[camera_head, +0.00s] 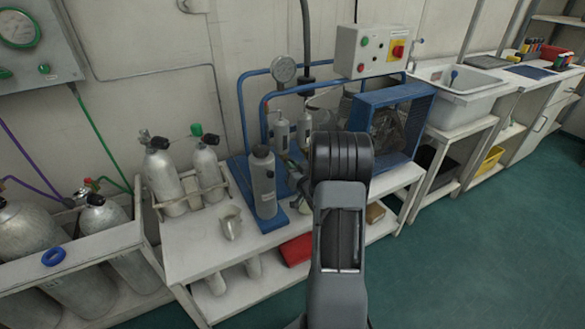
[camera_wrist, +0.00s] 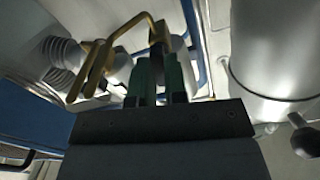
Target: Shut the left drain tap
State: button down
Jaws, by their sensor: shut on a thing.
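In the wrist view the two green fingers of my gripper (camera_wrist: 158,72) are shut on a narrow dark piece that seems to join a bent brass-yellow tap handle (camera_wrist: 125,30). The handle runs from above the fingertips down to the left. I cannot tell from this view whether it is the left drain tap or how far it is turned. In the head view my dark wrist hides most of the gripper and the tap; the spot lies among the grey cylinders of the blue compressor unit (camera_head: 272,215).
A grey filter cylinder (camera_head: 263,180) stands left of my wrist, and a large grey cylinder (camera_wrist: 262,60) is close on the right in the wrist view. A blue guard frame (camera_head: 420,97) stands to the right. A metal jug (camera_head: 231,222) sits on the white bench (camera_head: 196,258).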

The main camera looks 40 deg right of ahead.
jog(key=shift+m+p, duration=1.65)
jog(key=shift+m, duration=6.25)
jog(key=c, duration=1.1)
grip_release()
jog(key=shift+c, duration=0.2)
jog(key=shift+s, duration=0.1)
jog(key=s+a+p, duration=0.1)
jog(key=s+a, duration=0.1)
jog(key=s, duration=1.1)
jog(key=shift+s, duration=0.25)
